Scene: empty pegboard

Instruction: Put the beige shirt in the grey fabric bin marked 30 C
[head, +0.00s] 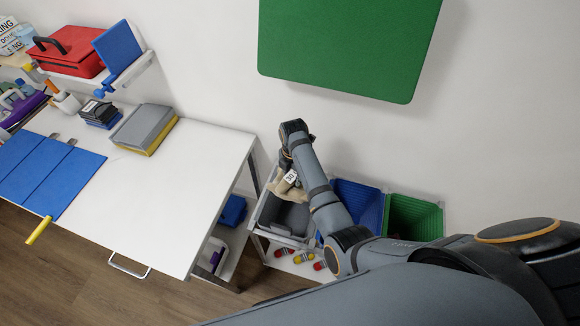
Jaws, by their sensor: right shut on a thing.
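The beige shirt (284,192) is a small crumpled bundle at the back edge of a grey bin (294,216), below my right wrist. My right gripper (288,182) is at the shirt and shut on it, with its fingers mostly hidden by the arm and cloth. The shirt is over or just above the bin's opening; I cannot tell whether it touches the bin. No 30 C marking can be read on the grey bin. My left gripper is out of view.
A blue bin (361,200) and a green bin (414,217) stand right of the grey one, partly behind my arm. A white table (185,190) with blue mats (50,175) is on the left. A green board (348,45) hangs on the wall above.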

